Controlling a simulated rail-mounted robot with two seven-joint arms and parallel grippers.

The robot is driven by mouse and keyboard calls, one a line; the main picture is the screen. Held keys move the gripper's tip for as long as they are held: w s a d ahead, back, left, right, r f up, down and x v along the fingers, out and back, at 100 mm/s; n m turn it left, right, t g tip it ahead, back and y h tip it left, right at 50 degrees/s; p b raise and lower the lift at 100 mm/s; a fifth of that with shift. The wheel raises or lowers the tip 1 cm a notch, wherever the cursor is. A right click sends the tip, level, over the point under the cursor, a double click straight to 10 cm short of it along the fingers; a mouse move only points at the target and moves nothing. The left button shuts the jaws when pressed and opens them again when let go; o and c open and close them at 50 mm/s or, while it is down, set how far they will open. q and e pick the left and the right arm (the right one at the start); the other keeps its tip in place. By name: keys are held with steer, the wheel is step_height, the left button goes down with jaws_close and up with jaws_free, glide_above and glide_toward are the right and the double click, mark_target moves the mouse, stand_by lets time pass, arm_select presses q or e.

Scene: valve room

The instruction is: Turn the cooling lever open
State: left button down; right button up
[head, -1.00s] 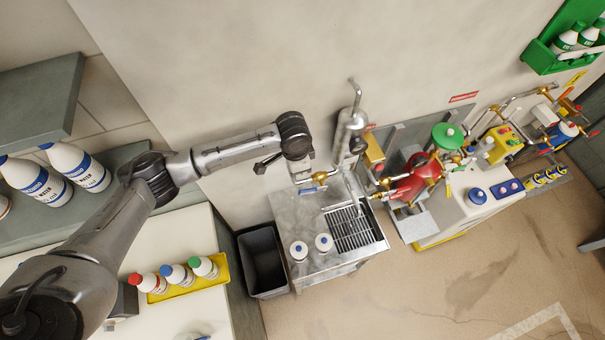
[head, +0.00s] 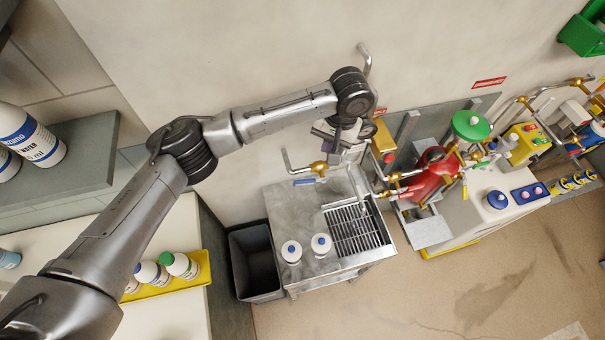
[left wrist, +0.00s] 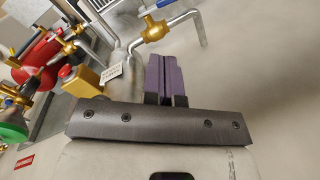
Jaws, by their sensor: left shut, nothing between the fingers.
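My left gripper (head: 324,136) hangs in front of the wall, above the steel sink bench. In the left wrist view its purple fingers (left wrist: 164,75) are together with nothing between them. A brass valve (head: 318,168) on a bent pipe, with a blue lever (head: 305,181), sits just below the gripper, apart from it. The brass valve also shows in the left wrist view (left wrist: 155,32), beyond the fingertips. No readable label shows which lever is the cooling one. My right gripper is not in view.
A red valve body (head: 432,172) with brass fittings and a green handwheel (head: 471,125) stand to the right. The steel bench (head: 280,215) carries two white bottles and a grate. A black bin (head: 253,262) stands left of it.

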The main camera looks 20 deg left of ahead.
arm_select(q)
steer(key=n, duration=0.2)
steer(key=n+g+b, duration=0.1)
steer(key=n, duration=0.4)
glide_toward(304, 182)
steer(key=shift+y, duration=0.5)
steer(key=x, duration=0.2)
steer(key=p+x, duration=0.1)
steer(key=x, duration=0.4)
steer(key=shift+d+f, duration=0.3)
